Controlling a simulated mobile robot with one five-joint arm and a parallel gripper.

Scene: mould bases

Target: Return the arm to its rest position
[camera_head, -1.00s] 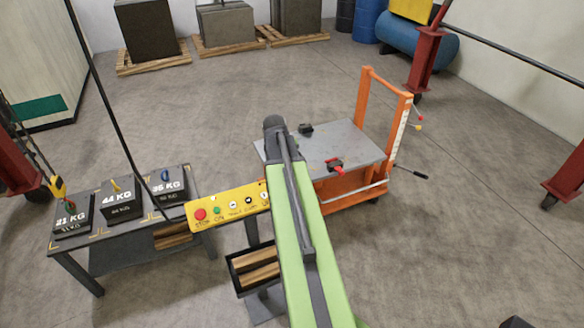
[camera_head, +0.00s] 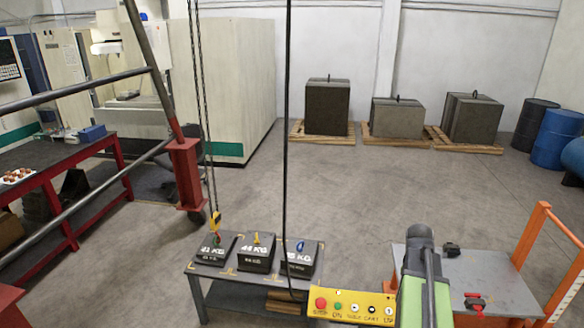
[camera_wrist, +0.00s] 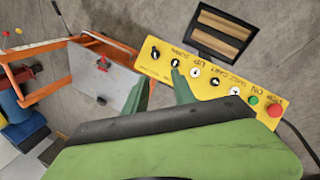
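My green arm (camera_head: 425,295) rises from the bottom edge at the lower right of the head view, ending there in a dark rounded joint. My gripper is not visible in the head view. In the wrist view, the two green fingers of my gripper (camera_wrist: 159,78) stand apart with nothing between them. They show against the yellow control panel (camera_wrist: 208,85), which has a red and a green button and several knobs. I cannot tell whether they touch it. The panel also shows in the head view (camera_head: 350,307), just left of my arm.
An orange cart with a grey top (camera_head: 490,280) stands right of my arm. A table (camera_head: 200,272) with several labelled weights stands left of the panel. A thin dark cable (camera_head: 286,120) and a chain hoist with a yellow hook (camera_head: 215,222) hang above it. Open floor lies behind.

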